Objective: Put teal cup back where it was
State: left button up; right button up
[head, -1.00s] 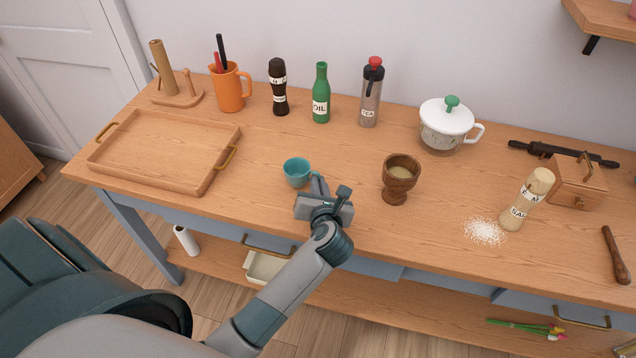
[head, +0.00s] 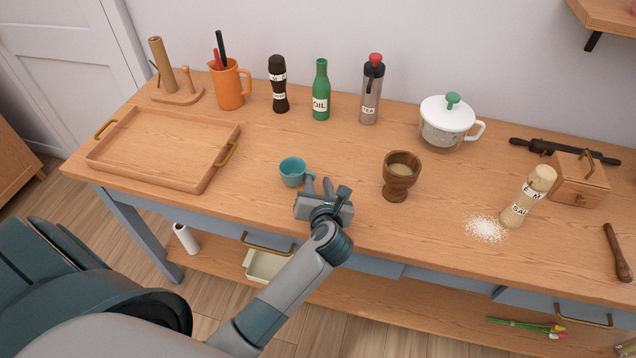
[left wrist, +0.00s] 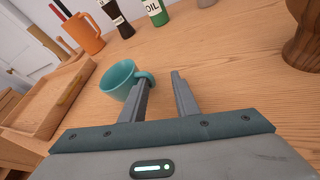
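The teal cup (head: 293,172) stands upright on the wooden counter, right of the tray. Its handle points toward my left gripper (head: 319,185). In the left wrist view, the teal cup (left wrist: 122,80) is just beyond the left finger of my left gripper (left wrist: 161,82). The fingers are apart, with bare counter between them. The cup's handle is by the left finger's tip; I cannot tell if they touch. The cup looks empty. My right gripper is not in view.
A wooden tray (head: 101,160) lies left of the cup. A wooden goblet (head: 400,178) stands to the right. An orange jug (head: 229,88), dark bottle (head: 279,88), green oil bottle (head: 321,92) and tea flask (head: 370,95) stand behind. Spilled white grains (head: 486,229) lie by the salt shaker (head: 527,198).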

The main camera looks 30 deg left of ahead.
pick_arm(q)
jog(key=shift+s, duration=0.1)
jog(key=shift+s+d+r+p, duration=0.25)
jog(key=shift+s+d+p, duration=0.15)
jog(key=shift+s, duration=0.05)
jog(key=p+v, duration=0.4)
jog(key=v, duration=1.2)
